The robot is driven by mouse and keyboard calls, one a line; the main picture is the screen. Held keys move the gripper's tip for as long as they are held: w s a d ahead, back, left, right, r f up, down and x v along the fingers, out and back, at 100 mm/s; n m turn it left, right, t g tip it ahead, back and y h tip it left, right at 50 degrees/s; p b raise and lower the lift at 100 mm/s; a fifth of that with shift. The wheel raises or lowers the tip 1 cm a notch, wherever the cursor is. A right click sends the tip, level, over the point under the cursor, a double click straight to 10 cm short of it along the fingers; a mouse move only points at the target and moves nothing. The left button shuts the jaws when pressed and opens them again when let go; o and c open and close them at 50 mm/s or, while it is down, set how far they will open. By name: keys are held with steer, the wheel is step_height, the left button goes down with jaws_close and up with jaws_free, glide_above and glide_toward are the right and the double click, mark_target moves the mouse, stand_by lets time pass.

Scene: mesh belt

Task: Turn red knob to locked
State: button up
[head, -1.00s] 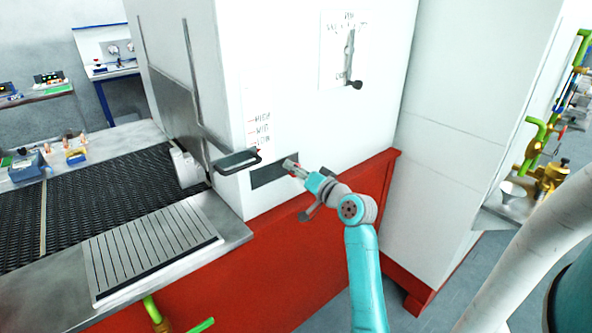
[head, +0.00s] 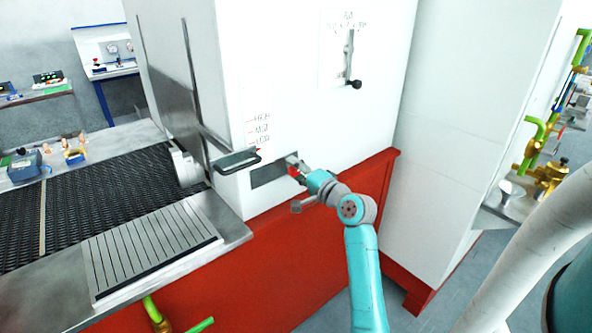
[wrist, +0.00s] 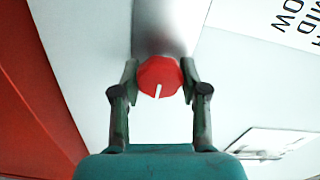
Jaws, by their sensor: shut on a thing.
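The red knob (wrist: 158,78) shows in the wrist view as a round red face with a white line running from near its middle to its lower edge in that picture. My gripper (wrist: 160,82) has one finger on each side of the knob and is shut on it. In the head view my gripper (head: 292,171) is at the grey plate (head: 267,174) low on the white machine front. A bit of the red knob (head: 294,172) shows there between my fingers. No lettering for locked can be read near the knob.
A slotted panel with a black-knobbed lever (head: 354,84) is higher up. A red ledge (head: 340,178) runs below. A mesh belt (head: 110,190) lies left.

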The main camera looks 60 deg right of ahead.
stand_by(0.4)
steer(key=o, duration=1.2)
steer(key=shift+c, duration=0.2)
steer(key=v, duration=1.2)
